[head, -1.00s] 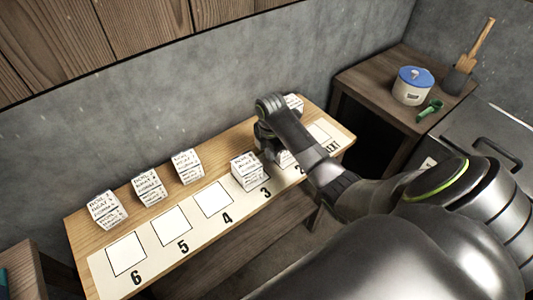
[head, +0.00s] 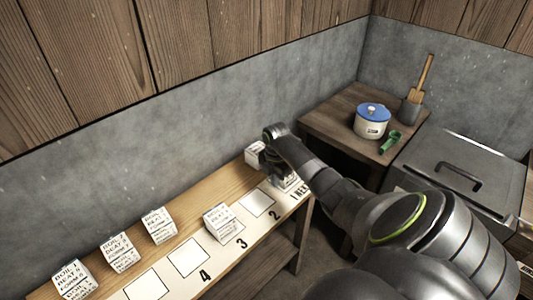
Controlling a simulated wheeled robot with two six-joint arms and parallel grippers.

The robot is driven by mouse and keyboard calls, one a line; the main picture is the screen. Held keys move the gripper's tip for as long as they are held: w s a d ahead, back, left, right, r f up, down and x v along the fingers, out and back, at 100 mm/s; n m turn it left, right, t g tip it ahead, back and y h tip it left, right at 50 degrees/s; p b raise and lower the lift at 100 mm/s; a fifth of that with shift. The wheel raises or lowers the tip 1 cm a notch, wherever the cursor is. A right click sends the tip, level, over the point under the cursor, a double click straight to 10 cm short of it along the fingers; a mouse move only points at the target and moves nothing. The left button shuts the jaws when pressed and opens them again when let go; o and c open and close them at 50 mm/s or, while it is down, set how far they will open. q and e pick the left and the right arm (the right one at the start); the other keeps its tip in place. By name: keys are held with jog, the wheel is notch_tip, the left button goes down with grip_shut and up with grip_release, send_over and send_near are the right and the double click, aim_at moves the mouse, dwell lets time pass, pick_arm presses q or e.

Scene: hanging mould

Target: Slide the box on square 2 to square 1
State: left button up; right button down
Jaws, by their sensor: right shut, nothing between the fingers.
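A white box with black print (head: 289,184) stands on the strip at square 1, partly hidden behind my right arm. Square 2 (head: 257,203) is bare. My right gripper (head: 276,168) points down at this box, on its left side in the picture. The gripper is shut with nothing held, and its fingertips are mostly hidden. I cannot tell whether it touches the box. My left gripper is not in view.
Another box (head: 218,222) stands on square 3. Square 4 (head: 189,257) is bare. Several boxes (head: 159,225) stand along the back of the bench, one (head: 254,153) close behind my right gripper. A side table (head: 330,112) holds a blue-lidded pot (head: 371,122).

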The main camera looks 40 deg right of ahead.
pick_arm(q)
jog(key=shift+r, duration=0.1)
pick_arm(e)
jog(key=shift+a, duration=0.1)
jog(key=shift+a+r+p, duration=0.1)
jog(key=shift+a+p, duration=0.1)
jog(key=shift+p, duration=0.1)
jog(key=a, duration=0.1)
jog(key=a+p, duration=0.2)
jog(key=shift+a+r, duration=0.25)
jog(key=shift+r, duration=0.05)
pick_arm(q)
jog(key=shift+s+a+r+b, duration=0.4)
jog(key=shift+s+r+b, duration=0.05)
jog(key=shift+b, duration=0.25)
pick_arm(e)
notch_tip(320, 180, up, 9)
jog(key=shift+r, duration=0.2)
jog(key=shift+s+f, duration=0.1)
